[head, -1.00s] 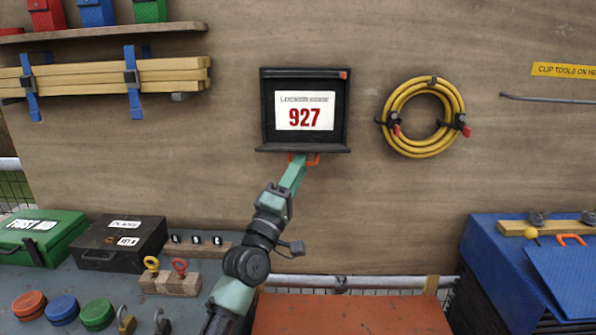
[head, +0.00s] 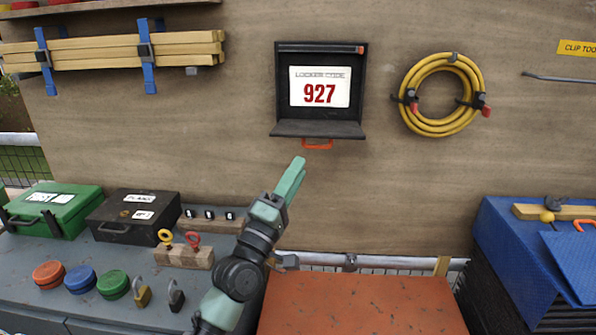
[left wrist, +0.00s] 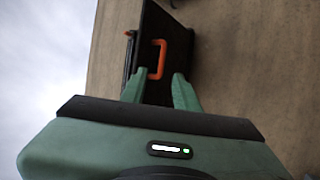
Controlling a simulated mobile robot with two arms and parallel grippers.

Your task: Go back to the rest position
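My left gripper (head: 298,162) is in the head view, below and left of an open black wall box (head: 272,85). A white card (head: 320,87) inside it reads "LOCKER CODE 927". In the left wrist view the gripper's two fingers (left wrist: 159,85) are apart with nothing held. The orange handle (left wrist: 158,58) shows beyond them, clear of the fingers. My right gripper is in neither view.
A grey bench (head: 25,262) at left holds a green case (head: 55,210), a black case (head: 132,222), coloured discs and padlocks. A rust-red surface (head: 362,305) is at front centre. A yellow hose coil (head: 440,122) hangs at right, above blue stacked material (head: 545,262).

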